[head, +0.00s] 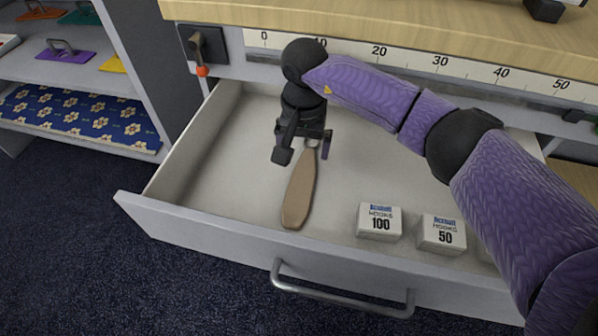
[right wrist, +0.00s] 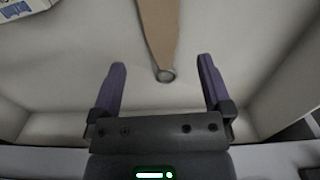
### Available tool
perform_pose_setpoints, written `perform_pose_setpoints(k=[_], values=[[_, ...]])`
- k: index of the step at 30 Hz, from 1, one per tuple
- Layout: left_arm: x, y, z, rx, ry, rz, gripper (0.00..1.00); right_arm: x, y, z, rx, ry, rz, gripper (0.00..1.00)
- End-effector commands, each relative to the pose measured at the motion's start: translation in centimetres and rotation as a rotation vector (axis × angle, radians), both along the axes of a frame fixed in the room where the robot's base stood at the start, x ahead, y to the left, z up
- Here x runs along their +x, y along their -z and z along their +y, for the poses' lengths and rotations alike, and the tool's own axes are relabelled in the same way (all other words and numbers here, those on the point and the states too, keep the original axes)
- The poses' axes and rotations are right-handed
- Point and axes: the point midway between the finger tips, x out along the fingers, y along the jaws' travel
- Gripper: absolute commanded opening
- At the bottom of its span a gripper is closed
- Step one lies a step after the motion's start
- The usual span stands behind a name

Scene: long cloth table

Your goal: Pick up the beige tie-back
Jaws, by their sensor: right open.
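The beige tie-back (head: 299,192) lies flat in the open drawer (head: 200,178), a long tapered strip with a ring at its narrow far end. In the right wrist view the tie-back (right wrist: 158,32) comes in from the top, and its ring lies between and just ahead of my fingertips. My right gripper (head: 305,150) is open and empty over the narrow end of the tie-back in the head view. The right wrist view shows its two purple fingers (right wrist: 162,78) spread apart on either side of the ring. My left gripper is not in view.
The drawer's front wall (head: 240,238) and the table edge with a ruler strip (head: 440,62) bound the space. The drawer's left part is clear.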

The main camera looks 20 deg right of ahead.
Motion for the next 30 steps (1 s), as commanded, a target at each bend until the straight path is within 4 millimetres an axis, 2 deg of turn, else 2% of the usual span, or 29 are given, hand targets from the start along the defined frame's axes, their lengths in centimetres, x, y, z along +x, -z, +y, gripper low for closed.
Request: perform_pose_setpoints(k=[3, 8, 13, 15, 20, 30], values=[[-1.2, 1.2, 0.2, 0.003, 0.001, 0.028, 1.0, -0.1, 2.9, 0.0, 0.0, -0.001, 0.008, 1.0], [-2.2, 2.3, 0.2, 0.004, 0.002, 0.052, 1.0, -0.1, 5.5, 0.1, 0.001, -0.001, 0.006, 1.0], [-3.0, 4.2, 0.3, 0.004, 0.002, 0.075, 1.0, -0.3, 9.1, 0.3, 0.002, 0.0, 0.009, 1.0], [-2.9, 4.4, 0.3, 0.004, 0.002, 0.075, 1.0, -0.3, 9.5, 0.3, 0.002, 0.0, 0.006, 1.0], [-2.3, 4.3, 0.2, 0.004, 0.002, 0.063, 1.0, -0.2, 9.0, 0.3, 0.001, 0.0, 0.0, 1.0], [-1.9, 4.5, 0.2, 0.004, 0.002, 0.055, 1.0, -0.2, 8.9, 0.3, 0.001, 0.0, 0.0, 0.3]])
